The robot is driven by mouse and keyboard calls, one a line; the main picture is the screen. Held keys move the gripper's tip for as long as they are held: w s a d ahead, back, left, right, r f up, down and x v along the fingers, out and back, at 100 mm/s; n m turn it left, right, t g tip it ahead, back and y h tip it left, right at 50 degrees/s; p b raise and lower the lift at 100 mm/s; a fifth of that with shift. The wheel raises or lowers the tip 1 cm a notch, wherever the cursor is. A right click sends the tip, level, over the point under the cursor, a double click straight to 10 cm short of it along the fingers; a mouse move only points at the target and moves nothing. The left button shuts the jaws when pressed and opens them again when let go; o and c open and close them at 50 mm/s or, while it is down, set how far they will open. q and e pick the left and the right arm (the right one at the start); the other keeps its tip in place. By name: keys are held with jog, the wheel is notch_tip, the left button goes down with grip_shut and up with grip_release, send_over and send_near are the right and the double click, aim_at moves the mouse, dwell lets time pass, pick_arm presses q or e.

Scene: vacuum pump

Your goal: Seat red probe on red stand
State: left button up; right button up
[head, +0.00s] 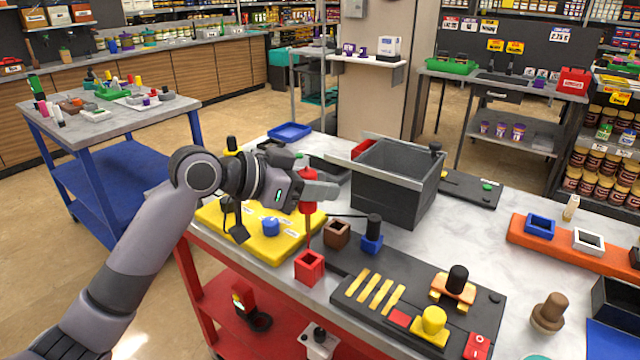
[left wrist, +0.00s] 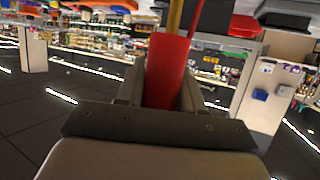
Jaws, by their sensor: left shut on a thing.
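My left gripper (head: 318,190) is shut on the red probe (head: 308,204). The probe hangs roughly upright, with its thin red shaft pointing down above the red stand (head: 309,268). The red stand is a small open square block at the front edge of the table. The shaft's lower end seems close to the stand's opening; I cannot tell whether it touches. In the left wrist view the red probe (left wrist: 168,72) sits between the two fingers. My right gripper is not in view.
A brown square holder (head: 337,234) and a blue stand with a black probe (head: 373,243) stand right of the red stand. A yellow board (head: 247,247) lies left, a grey bin (head: 392,190) behind. A black panel (head: 420,305) is at front right.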

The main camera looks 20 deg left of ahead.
aim_at(302, 211)
pick_arm(q)
notch_tip(302, 211, down, 6)
jog(key=b, duration=0.4)
jog(key=shift+r, duration=0.25)
dwell(0.5)
jog(key=shift+f, duration=0.15)
dwell(0.6)
jog(key=shift+f+b, duration=0.5)
jog(key=shift+f, duration=0.85)
jog(key=shift+f+b, duration=0.4)
jog(key=shift+f, duration=0.85)
dwell(1.0)
jog(key=o, duration=1.1)
